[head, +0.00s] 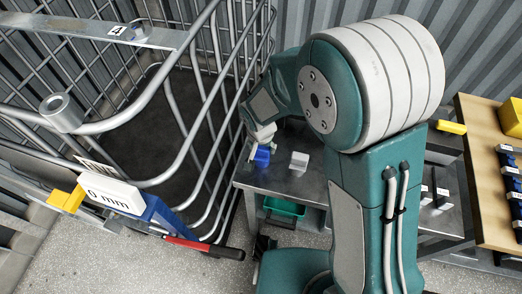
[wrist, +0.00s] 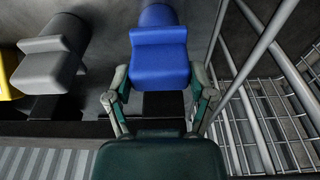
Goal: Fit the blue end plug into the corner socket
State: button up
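The blue end plug (head: 262,157) stands near the left end of the dark metal bench. In the wrist view the blue plug (wrist: 160,50) is straight ahead, between my gripper's fingers (wrist: 160,80). The fingers are spread, one beside each side of the plug, with what looks like a narrow gap; contact is hard to tell. In the head view my gripper (head: 256,146) is small and partly hidden at the plug. A short grey open-ended tube (head: 60,107) at the wire cage's near left corner may be the corner socket; I cannot be sure.
A grey plug (head: 299,160) stands right of the blue one; it also shows in the wrist view (wrist: 50,58). A yellow piece (head: 450,127) is farther right. The wire cage (head: 205,110) is close left of my gripper. A red-black handle (head: 205,247) juts out below it.

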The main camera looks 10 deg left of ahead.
jog(key=shift+c, duration=0.2)
dwell(0.5)
jog(key=shift+r, duration=3.25)
